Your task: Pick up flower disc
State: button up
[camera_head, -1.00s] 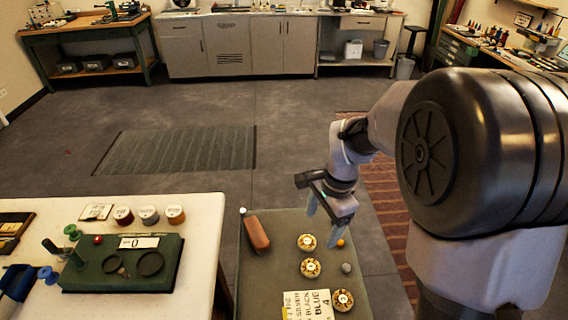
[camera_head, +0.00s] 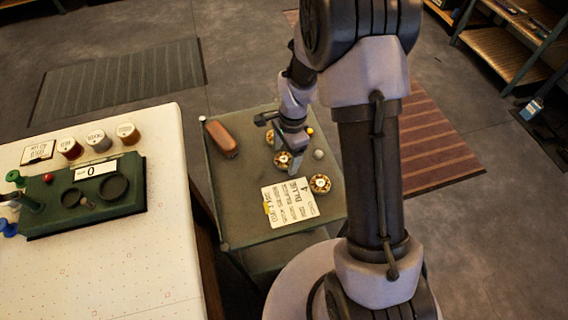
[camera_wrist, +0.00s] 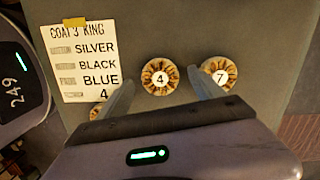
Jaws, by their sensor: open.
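Three round flower discs with cream petal patterns lie on the small green table (camera_head: 235,200). In the wrist view, the disc marked 4 (camera_wrist: 160,77) lies between the two finger lines of my gripper (camera_wrist: 162,82). The disc marked 7 (camera_wrist: 220,72) is just right of the right finger. A third disc (camera_wrist: 97,112) is partly hidden at the left finger. In the head view, my gripper (camera_head: 289,158) is open over the middle disc (camera_head: 283,161), partly covering the far disc (camera_head: 271,137). The near disc (camera_head: 320,184) is clear there. I see no disc held.
A card (camera_head: 288,203) reading silver, black, blue, 4 lies beside the discs. A brown case (camera_head: 222,139), a grey ball (camera_head: 318,154) and an orange ball (camera_head: 309,131) are also on the table. A white table (camera_head: 100,270) with a green device (camera_head: 125,198) stands left.

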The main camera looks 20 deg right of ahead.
aim_at(283, 160)
jog(key=shift+f, duration=0.4)
jog(key=shift+r, duration=0.15)
jog(key=shift+c, duration=0.9)
jog(key=c, duration=1.3)
jog(key=shift+o, duration=0.2)
jog(key=shift+r+p, duration=0.45)
jog(key=shift+r, duration=0.1)
notch_tip(283, 160, up, 3)
jog(key=shift+f+p, duration=0.2)
jog(key=shift+p, duration=0.5)
jog(key=s+d, duration=0.2)
jog(key=s, duration=0.2)
jog(key=s+d+r+p, duration=0.1)
jog(key=s+d, duration=0.2)
jog(key=s, duration=0.2)
jog(key=s+d+p, duration=0.1)
jog(key=s+d, duration=0.2)
jog(key=s, duration=0.1)
jog(key=shift+s+d+r, duration=0.15)
jog(key=shift+s, duration=0.2)
